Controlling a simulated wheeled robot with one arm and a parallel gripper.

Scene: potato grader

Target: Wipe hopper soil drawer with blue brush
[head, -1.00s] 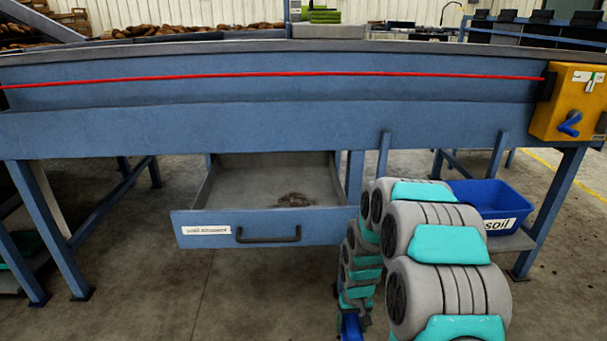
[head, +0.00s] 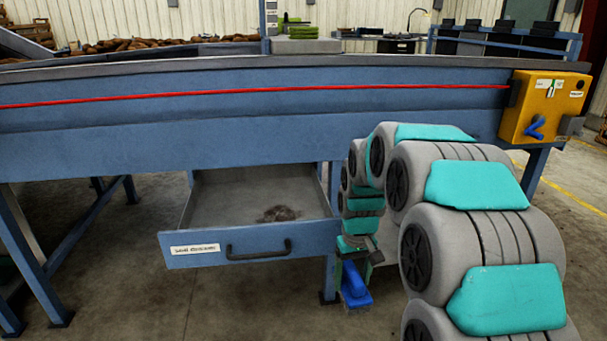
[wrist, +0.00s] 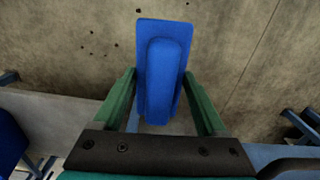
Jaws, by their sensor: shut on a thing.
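The soil drawer (head: 250,243) is pulled open under the blue grader frame, with a white label and a dark handle on its front.
A yellow control box (head: 545,107) with a blue knob is on the frame's right end. A red cord (head: 250,91) runs along the frame. Frame legs (head: 37,250) stand at left. The concrete floor in front of the drawer is clear.

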